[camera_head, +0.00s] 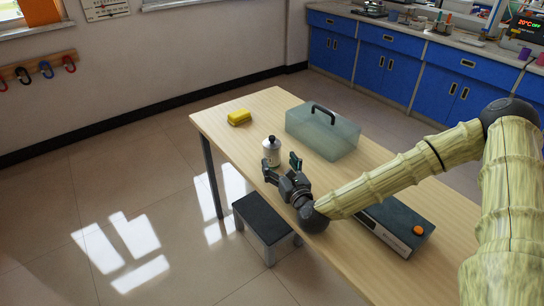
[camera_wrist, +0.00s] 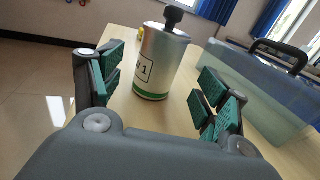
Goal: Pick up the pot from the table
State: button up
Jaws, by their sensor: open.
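The pot (camera_head: 272,152) is a small silvery-white cylinder with a black knob on top, standing upright on the wooden table (camera_head: 245,118) near its left edge. In the wrist view the pot (camera_wrist: 158,65) shows a label reading "1" and a green band at its base. My gripper (camera_head: 281,165) is open, just on the near side of the pot. In the wrist view its green-padded fingers stand apart to the left and right, with the pot ahead between them. The pot's bottom is visible and rests on the table.
A translucent teal box (camera_head: 323,133) with a black handle stands right of the pot. A yellow object (camera_head: 239,117) lies farther back. A dark device with an orange knob (camera_head: 397,222) sits under my arm. A stool (camera_head: 266,222) stands beside the table.

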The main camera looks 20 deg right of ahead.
aim_at(275, 158)
jog(key=shift+w+a+p, duration=0.15)
jog(key=shift+w+a, duration=0.05)
jog(key=shift+w, duration=1.35)
jog(key=shift+w+a+p, duration=0.15)
jog(key=shift+w, duration=1.35)
jog(key=c, duration=1.1)
jog(key=shift+c, duration=1.1)
jog(key=shift+r, duration=0.1)
